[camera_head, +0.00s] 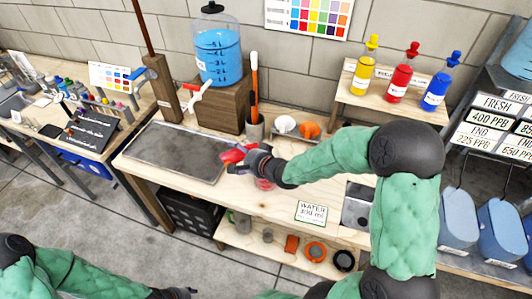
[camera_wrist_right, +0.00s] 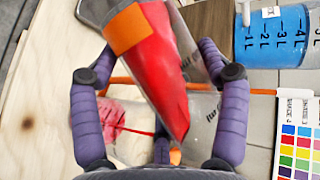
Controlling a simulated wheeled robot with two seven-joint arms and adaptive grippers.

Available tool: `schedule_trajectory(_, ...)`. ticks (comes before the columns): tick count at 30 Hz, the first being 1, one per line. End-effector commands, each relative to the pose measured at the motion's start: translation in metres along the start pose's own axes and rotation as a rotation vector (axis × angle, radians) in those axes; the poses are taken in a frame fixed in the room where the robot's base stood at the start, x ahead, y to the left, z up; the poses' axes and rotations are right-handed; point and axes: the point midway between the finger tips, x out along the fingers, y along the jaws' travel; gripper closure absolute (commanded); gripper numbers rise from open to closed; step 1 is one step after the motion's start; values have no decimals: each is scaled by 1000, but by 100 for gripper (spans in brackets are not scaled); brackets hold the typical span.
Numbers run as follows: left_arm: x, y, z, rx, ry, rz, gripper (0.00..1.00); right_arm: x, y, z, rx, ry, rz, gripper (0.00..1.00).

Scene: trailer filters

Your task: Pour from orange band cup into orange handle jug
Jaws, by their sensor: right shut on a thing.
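My right gripper (camera_head: 243,163) is shut on the clear orange band cup (camera_wrist_right: 128,28), which is tilted well over above the worktop. Red liquid (camera_wrist_right: 165,85) lies along the cup's side, and the orange band shows in the right wrist view. A clear vessel (camera_head: 265,184) with red liquid stands just below the gripper; it seems to be the orange handle jug, mostly hidden. In the right wrist view, red (camera_wrist_right: 108,118) shows behind the cup with a thin red streak; I cannot tell if it is a pour. My left gripper (camera_head: 180,293) is at the bottom edge.
A grey metal tray (camera_head: 160,150) lies left on the wooden bench. White and orange funnels sit at the back. A "WATER" card (camera_head: 312,212) lies in front.

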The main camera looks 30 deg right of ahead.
Motion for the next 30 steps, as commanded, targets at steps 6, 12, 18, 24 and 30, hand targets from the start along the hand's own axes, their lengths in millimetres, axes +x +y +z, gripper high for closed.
schedule_trajectory(6,-4,1,0,0,0,0,60,-1,-1,-2,14,-5,-5,69)
schedule_trajectory(12,-7,2,0,0,0,0,60,-2,-2,-2,25,-11,-10,69)
schedule_trajectory(18,-9,3,0,0,0,0,60,-3,-2,-4,36,-15,-14,69)
schedule_trajectory(24,-13,4,0,0,0,0,60,-4,-3,-5,48,-21,-19,69)
schedule_trajectory(30,-16,6,1,0,0,0,60,-4,-4,-6,58,-25,-25,69)
